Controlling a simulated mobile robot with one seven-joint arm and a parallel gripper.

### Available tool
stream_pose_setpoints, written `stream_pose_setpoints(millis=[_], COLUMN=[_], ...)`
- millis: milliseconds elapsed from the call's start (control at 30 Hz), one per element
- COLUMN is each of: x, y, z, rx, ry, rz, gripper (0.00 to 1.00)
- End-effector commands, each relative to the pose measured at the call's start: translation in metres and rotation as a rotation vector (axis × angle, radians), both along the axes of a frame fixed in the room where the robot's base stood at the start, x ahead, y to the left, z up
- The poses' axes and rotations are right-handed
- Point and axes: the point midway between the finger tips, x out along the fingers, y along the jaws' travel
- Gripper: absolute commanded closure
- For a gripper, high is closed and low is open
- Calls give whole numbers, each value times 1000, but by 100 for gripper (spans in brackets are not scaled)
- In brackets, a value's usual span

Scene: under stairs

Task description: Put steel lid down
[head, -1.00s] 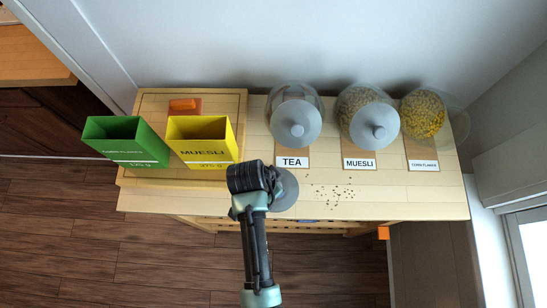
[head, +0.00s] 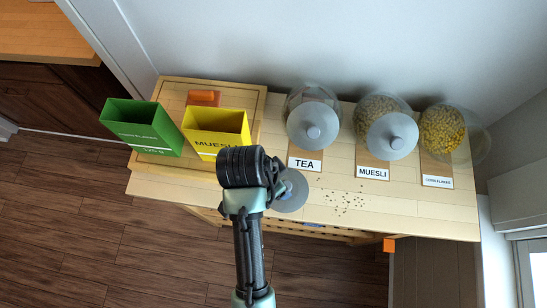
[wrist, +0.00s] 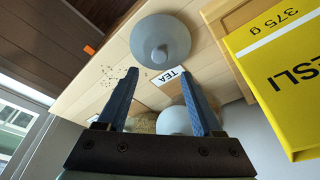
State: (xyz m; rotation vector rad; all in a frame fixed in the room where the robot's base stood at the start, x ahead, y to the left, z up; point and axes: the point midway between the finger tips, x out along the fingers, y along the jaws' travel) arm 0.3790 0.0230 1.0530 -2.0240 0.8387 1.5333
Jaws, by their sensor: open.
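The steel lid (head: 292,194) is a round grey disc with a knob. It lies on the table in front of the TEA label, partly hidden by my wrist in the head view. In the wrist view the whole lid (wrist: 161,42) shows, knob facing the camera, just beyond the fingertips. My gripper (wrist: 160,74) is open, with nothing between its two blue fingers. It appears apart from the lid. The corn flakes jar (head: 442,132) at the right has no lid on it.
The tea jar (head: 312,118) and muesli jar (head: 385,128) wear grey lids. A yellow muesli box (head: 218,128) and a green corn flakes box (head: 142,125) stand on a wooden board (head: 258,100) at the left. Crumbs (head: 345,202) lie right of the lid. The table's front right is clear.

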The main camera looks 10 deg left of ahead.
Motion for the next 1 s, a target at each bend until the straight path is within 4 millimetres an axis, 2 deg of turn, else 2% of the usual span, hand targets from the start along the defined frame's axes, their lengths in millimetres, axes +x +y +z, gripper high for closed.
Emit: stream_pose_setpoints(millis=[167,400,467,567,667,700,767,800,867,900,967,1000], x=[-4,-3,7,48,105,127,154,166,177,180,176,168], y=[5,7,8,11,13,13,12,10,7,4,-1,-5], z=[24,34,41,74,140,175,232,271,332,373,434,472], rx=[0,2,8,25,20,5,-33,-68,-134,-188,-280,-347], ry=[-3,-9,-46,-195,-448,-566,-746,-862,-1035,-1149,-1315,-1421], rz=[2,6,23,92,203,254,321,362,415,444,478,492], gripper=[33,33,33,33,33,33,33,33,33,33,33,33])
